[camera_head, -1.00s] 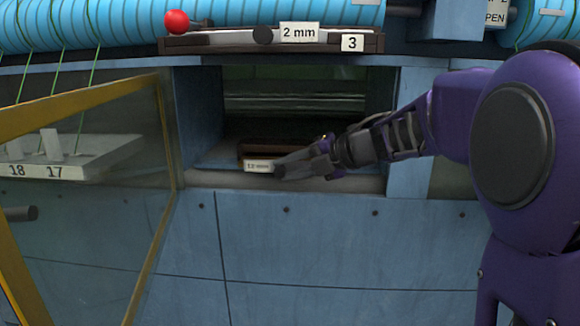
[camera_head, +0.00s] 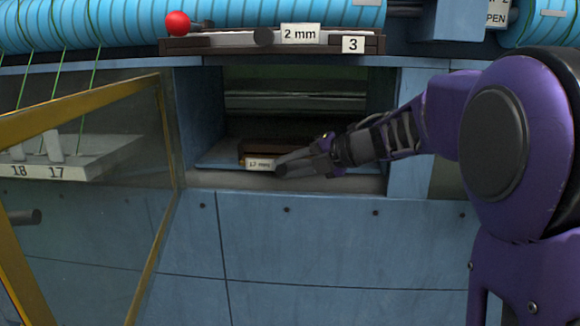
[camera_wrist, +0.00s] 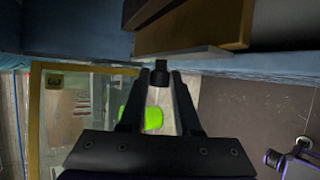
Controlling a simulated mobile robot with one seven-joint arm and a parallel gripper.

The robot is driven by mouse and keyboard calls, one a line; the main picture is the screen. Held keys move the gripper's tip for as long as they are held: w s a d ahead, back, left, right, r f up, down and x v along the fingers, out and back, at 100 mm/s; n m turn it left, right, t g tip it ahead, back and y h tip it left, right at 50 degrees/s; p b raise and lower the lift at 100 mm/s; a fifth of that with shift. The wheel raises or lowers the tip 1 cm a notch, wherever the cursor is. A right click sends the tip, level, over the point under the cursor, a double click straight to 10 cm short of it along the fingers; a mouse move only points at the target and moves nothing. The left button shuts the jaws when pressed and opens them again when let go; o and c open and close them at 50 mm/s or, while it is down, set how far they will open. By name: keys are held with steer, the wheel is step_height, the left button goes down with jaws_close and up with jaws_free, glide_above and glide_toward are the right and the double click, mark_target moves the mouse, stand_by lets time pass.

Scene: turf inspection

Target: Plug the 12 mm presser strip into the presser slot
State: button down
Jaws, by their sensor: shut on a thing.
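The 12 mm presser strip (camera_head: 260,164), brown with a white "12 mm" label on its front, is inside the mouth of a blue recess. My gripper (camera_head: 284,168) reaches in from the right and is shut at the strip's front. In the wrist view my gripper (camera_wrist: 160,78) is shut on a dark knob below the brown strip (camera_wrist: 195,25) and its grey front plate. A pale horizontal rail (camera_head: 295,103) crosses the back of the recess. The presser slot cannot be made out clearly, and the strip's far end is hidden in shadow.
A glass door (camera_head: 90,190) with a yellow frame stands open at the left. A white rack (camera_head: 75,170) marked 17 and 18 shows behind it. Above the recess lies a "2 mm" strip (camera_head: 220,43) by a red ball (camera_head: 177,23). The recess walls are close on both sides.

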steer(key=shift+w+d+p, duration=0.1)
steer(key=shift+w+p, duration=0.45)
steer(key=shift+w, duration=2)
steer(key=c, duration=0.5)
jaws_free()
steer(key=v, duration=0.7)
steer(key=shift+s+d+r, duration=0.1)
steer(key=shift+d, duration=0.15)
